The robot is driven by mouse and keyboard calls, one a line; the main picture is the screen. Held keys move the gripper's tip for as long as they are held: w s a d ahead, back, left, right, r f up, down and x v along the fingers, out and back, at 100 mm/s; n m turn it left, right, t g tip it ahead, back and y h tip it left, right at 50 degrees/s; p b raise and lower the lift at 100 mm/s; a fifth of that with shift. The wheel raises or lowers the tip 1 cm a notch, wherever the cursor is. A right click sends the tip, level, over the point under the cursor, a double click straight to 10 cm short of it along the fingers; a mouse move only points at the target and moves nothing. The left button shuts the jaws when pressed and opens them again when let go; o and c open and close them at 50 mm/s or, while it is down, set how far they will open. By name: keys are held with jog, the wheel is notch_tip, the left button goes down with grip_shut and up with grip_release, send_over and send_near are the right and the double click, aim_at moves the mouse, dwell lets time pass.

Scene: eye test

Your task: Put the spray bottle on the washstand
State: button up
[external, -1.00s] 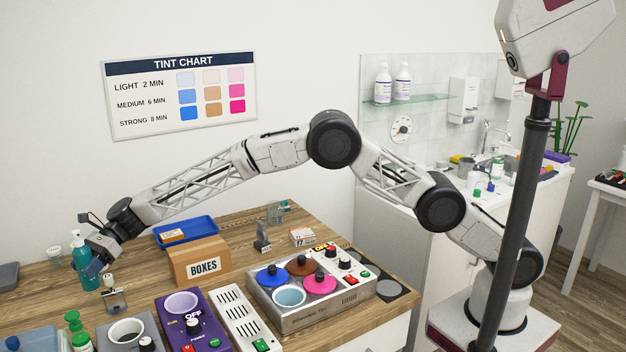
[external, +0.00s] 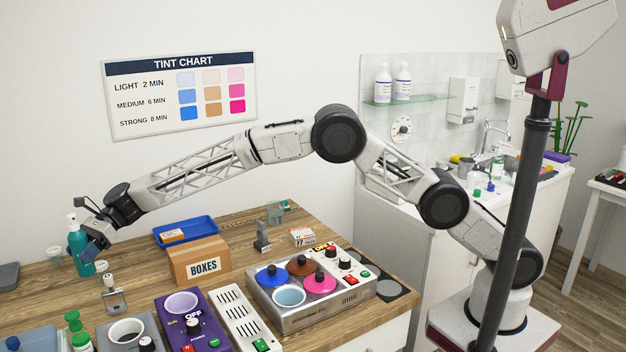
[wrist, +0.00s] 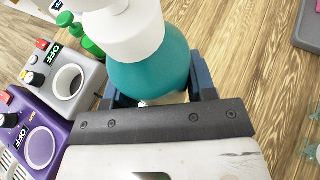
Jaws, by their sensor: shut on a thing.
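The spray bottle (external: 77,248) is teal with a white spray head, at the far left of the external view, upright and apparently a little above the wooden table. My gripper (external: 90,252) is shut on its body. In the wrist view the bottle (wrist: 150,65) sits between the dark blue fingers of my gripper (wrist: 155,90); its lower part is hidden. The washstand (external: 385,235) is the white cabinet at the back right, with a tap (external: 490,132) and several small items on top. My arm hides part of it.
On the wooden table (external: 255,222) stand a brown box (external: 190,270), a blue tray (external: 202,226), a silver warmer (external: 310,310), a purple warmer (external: 200,335) and green pump bottles (external: 73,322). A glass shelf (external: 405,100) with two white bottles hangs above the washstand.

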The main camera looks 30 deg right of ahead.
jog(key=shift+w+d+r, duration=0.1)
jog(key=shift+d, duration=0.05)
dwell(0.4)
jog(key=w+d+r+m+t+y, duration=0.15)
jog(key=w+d+m+t, duration=0.35)
jog(key=d, duration=0.7)
jog(key=w+d+r+m+t+y, duration=0.1)
jog(key=w+d+r+m+t, duration=0.15)
jog(key=w+d+t, duration=0.65)
jog(key=d+m+t+h, duration=0.3)
jog(key=d+m, duration=0.5)
jog(key=d, duration=2.2)
jog(key=shift+w+d+h, duration=0.15)
jog(key=shift+w+h, duration=0.05)
jog(key=shift+h, duration=0.65)
jog(key=shift+d+r, duration=0.1)
jog(key=shift+d, duration=0.15)
jog(key=shift+s+d, duration=0.1)
jog(key=shift+d, duration=0.3)
jog(key=shift+s+d+f+m+t, duration=0.15)
jog(key=shift+d+f+m, duration=0.05)
jog(key=shift+d, duration=0.5)
jog(key=shift+s+d+f+m+t, duration=0.15)
jog(key=shift+d, duration=0.55)
